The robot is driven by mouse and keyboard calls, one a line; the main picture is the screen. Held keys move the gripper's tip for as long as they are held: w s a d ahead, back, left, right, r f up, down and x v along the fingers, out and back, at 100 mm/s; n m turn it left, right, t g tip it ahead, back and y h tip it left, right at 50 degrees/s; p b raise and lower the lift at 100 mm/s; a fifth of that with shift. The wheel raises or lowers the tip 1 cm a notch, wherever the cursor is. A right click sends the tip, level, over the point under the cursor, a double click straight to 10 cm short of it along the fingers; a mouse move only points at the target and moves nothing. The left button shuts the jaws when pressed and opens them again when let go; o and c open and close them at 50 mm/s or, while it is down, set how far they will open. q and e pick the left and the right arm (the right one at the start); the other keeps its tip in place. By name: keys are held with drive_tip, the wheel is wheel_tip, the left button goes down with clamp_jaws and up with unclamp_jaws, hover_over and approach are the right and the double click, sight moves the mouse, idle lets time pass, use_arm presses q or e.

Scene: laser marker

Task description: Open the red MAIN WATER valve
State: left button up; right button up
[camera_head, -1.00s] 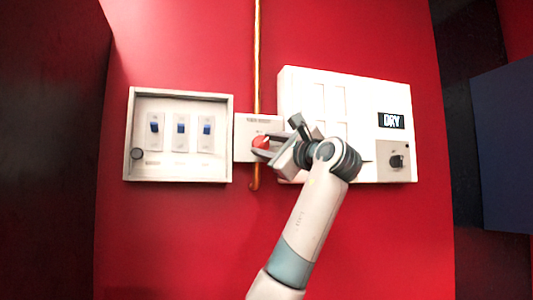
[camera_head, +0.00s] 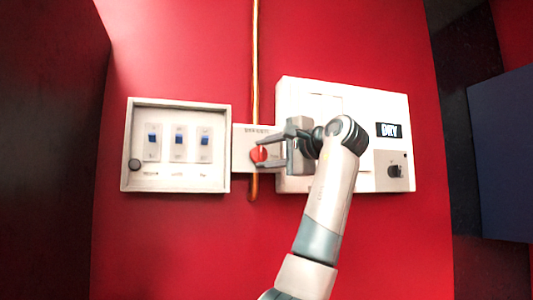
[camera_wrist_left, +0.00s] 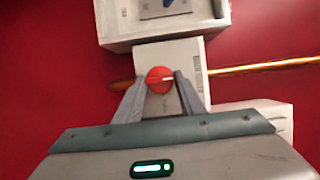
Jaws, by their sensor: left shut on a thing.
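The red valve knob (camera_head: 258,153) sits on a small white plate (camera_head: 241,136) on the copper pipe, between the two wall boxes. It is round with a white line on its face. My left gripper (camera_head: 267,151) reaches it from the right, with one finger above and one below, shut on the knob. The plate's small lettering is too blurred to read. My right gripper is not in view.
A white-framed box (camera_head: 126,150) with several blue switches (camera_head: 179,139) is on the left. A larger white panel (camera_head: 365,110) with a DRY display (camera_head: 390,130) and black dial (camera_head: 396,171) is on the right. The copper pipe (camera_head: 255,60) runs vertically up the red wall.

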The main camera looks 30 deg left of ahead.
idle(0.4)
use_arm(q)
drive_tip(key=o, duration=1)
drive_tip(key=shift+o, duration=0.2)
drive_tip(key=shift+s+d+f+b, duration=0.2)
drive_tip(key=shift+d+b, duration=0.2)
drive_tip(key=shift+d, duration=0.15)
drive_tip(key=b+v, duration=0.5)
drive_tip(key=v, duration=1.1)
drive_tip(key=shift+r+b, duration=0.25)
drive_tip(key=shift+b, duration=0.15)
drive_tip(key=shift+d, duration=0.1)
